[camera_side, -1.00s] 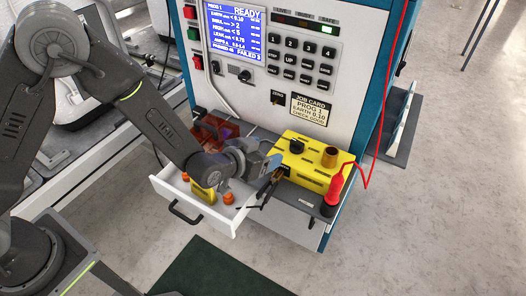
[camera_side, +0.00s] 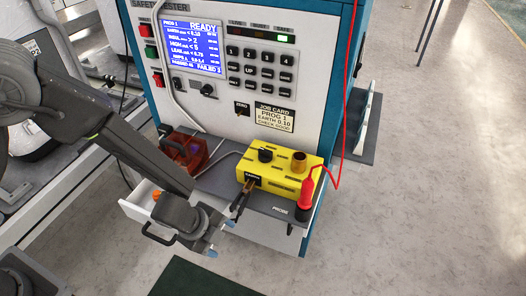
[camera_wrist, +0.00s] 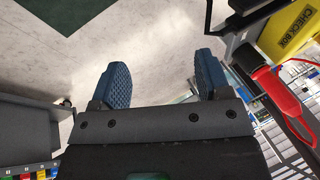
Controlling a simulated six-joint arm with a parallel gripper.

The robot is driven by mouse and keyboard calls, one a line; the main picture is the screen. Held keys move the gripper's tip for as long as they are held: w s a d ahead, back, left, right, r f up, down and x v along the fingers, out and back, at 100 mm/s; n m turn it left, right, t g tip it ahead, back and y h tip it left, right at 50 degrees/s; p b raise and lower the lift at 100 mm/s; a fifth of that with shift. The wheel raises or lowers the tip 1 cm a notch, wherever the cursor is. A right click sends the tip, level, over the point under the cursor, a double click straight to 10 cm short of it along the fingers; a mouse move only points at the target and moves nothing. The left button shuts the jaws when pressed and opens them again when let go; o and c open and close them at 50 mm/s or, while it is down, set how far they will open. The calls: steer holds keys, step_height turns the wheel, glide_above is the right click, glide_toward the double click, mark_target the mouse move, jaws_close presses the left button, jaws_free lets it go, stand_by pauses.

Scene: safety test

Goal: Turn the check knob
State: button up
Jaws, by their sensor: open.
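The yellow check box (camera_side: 292,181) sits on the shelf of the tester, and part of it shows at the upper right of the wrist view (camera_wrist: 292,34). A black knob (camera_side: 265,155) stands on its top, beside a copper-coloured post (camera_side: 299,160). A dark plug-like piece (camera_side: 246,191) is at the socket on the box's left end; I cannot tell how deep it sits. My gripper (camera_wrist: 161,78) is open and empty, blue fingertips apart over the floor. In the side view it is low, in front of the shelf, left of and apart from the box. The knob is outside the wrist view.
A red probe (camera_side: 308,190) stands upright in a black holder at the box's right front, with a red cable. The white drawer (camera_side: 136,208) is open under my arm. A dark red item (camera_side: 184,150) lies left on the shelf. The tester screen (camera_side: 192,47) reads READY.

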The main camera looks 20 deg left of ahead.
steer(key=w+a+m+t+y, duration=0.1)
steer(key=m, duration=0.2)
steer(key=w+a+r+m+t+y, duration=0.1)
steer(key=w+a+m, duration=0.1)
steer(key=m, duration=0.1)
steer(key=w+a+m+t+y, duration=0.1)
steer(key=w+a+m, duration=0.1)
steer(key=m, duration=0.1)
steer(key=shift+w+a+r+y, duration=0.1)
steer(key=shift+w+r+y, duration=0.1)
steer(key=shift+r+y, duration=0.15)
steer(key=w+d+r+m+t, duration=0.1)
steer(key=w+r+m+t, duration=0.2)
steer(key=w+r+m, duration=0.1)
steer(key=m+t+h, duration=0.2)
steer(key=m+t, duration=0.1)
steer(key=m, duration=0.1)
glide_toward(265, 151)
steer(key=x, duration=0.9)
steer(key=shift+w+f, duration=0.1)
steer(key=shift+w, duration=0.1)
steer(key=shift+c, duration=0.2)
steer(key=shift+t, duration=0.3)
steer(key=c, duration=0.9)
